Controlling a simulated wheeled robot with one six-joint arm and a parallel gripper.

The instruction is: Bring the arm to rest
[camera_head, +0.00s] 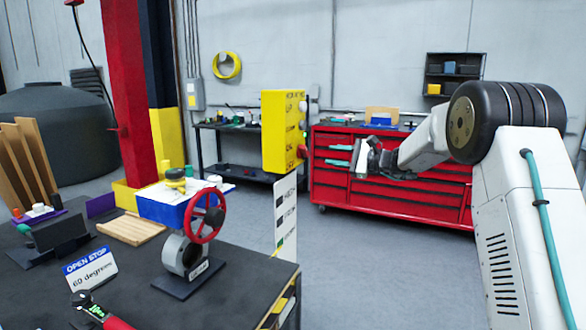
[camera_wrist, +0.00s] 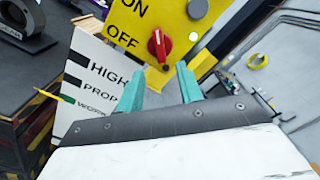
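My gripper (camera_head: 331,155) is in the middle of the head view, with my arm reaching in from the right. Its two teal fingers point left toward the yellow control box (camera_head: 283,131) and look apart from it. In the wrist view my gripper (camera_wrist: 167,75) has its fingers spread, with nothing between them. The red knob (camera_wrist: 158,46) on the box lies just beyond the fingertips, by the word OFF. The valve actuator (camera_head: 182,208) with its red handwheel (camera_head: 205,216) stands on the dark bench at lower left.
A HIGH/PROP sign (camera_head: 286,215) hangs below the yellow box. A red tool cabinet (camera_head: 400,200) stands behind my gripper. The floor (camera_head: 370,260) between is clear.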

